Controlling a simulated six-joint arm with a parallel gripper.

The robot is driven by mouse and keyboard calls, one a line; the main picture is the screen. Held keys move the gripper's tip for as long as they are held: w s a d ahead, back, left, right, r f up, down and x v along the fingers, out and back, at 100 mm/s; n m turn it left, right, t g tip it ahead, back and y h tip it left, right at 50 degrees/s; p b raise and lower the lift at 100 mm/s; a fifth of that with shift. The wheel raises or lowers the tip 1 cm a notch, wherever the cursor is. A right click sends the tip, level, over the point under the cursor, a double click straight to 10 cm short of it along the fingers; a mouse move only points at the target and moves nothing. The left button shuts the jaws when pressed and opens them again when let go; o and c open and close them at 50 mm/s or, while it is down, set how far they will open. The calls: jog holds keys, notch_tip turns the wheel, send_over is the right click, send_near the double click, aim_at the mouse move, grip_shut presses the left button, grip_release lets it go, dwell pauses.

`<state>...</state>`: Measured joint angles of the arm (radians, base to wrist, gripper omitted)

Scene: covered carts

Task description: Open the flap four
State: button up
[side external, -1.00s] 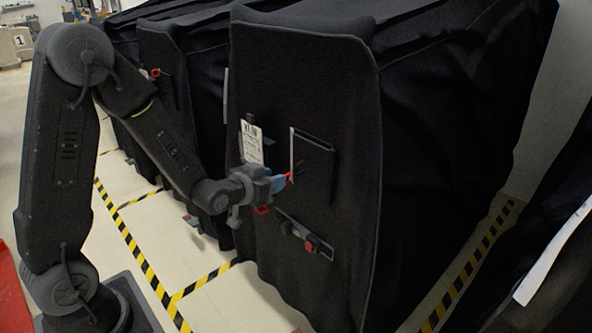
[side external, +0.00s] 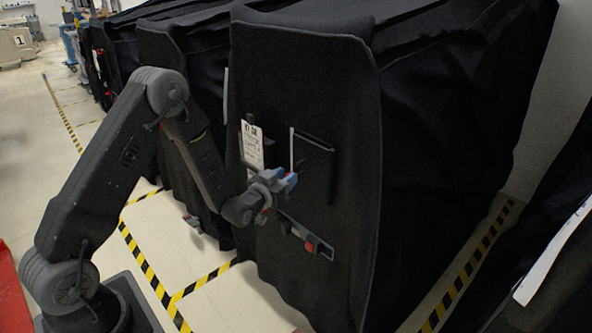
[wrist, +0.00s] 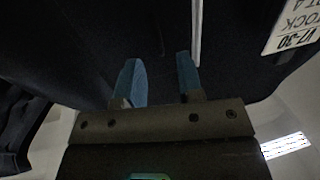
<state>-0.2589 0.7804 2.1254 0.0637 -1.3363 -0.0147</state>
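A black covered cart (side external: 345,90) fills the middle of the side view. On its front face is a black flap (side external: 316,170) with a pale strip (side external: 292,150) along its left edge. The pale strip also shows in the wrist view (wrist: 197,35), just beyond the right finger. My gripper (side external: 292,180) is in front of the flap's lower left part. In the wrist view my gripper (wrist: 160,62) has its two blue fingers apart, with only dark cloth seen between them. I cannot tell whether a finger touches the flap or strip.
A white printed label (side external: 252,143) is left of the flap. A grey bar with a red part (side external: 310,246) sits below it. Other black covered carts (side external: 185,85) stand at the left. Yellow-black tape (side external: 205,277) marks the pale floor.

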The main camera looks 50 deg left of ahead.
aim_at(296, 169)
jog(key=shift+w+a, duration=0.25)
jog(key=shift+w, duration=1.05)
jog(key=shift+w+a, duration=0.25)
jog(key=shift+w, duration=1)
jog(key=shift+c, duration=0.4)
grip_shut()
